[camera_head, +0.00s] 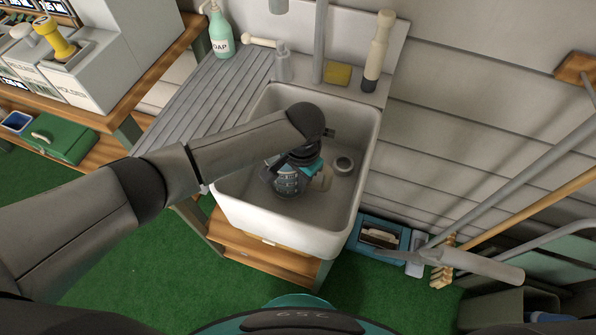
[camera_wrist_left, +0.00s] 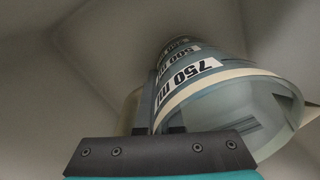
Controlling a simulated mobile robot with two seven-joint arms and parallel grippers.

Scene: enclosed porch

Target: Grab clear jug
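The clear jug (camera_head: 287,183) stands or leans in the white sink, below my left gripper (camera_head: 308,165). My left gripper (camera_wrist_left: 158,128) reaches up to the jug's side near the handle. My right gripper is not in view.
A yellow sponge (camera_head: 337,75), a soap bottle (camera_head: 221,32) and a bottle-like tool (camera_head: 377,50) stand at the back. Poles lean at the right.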

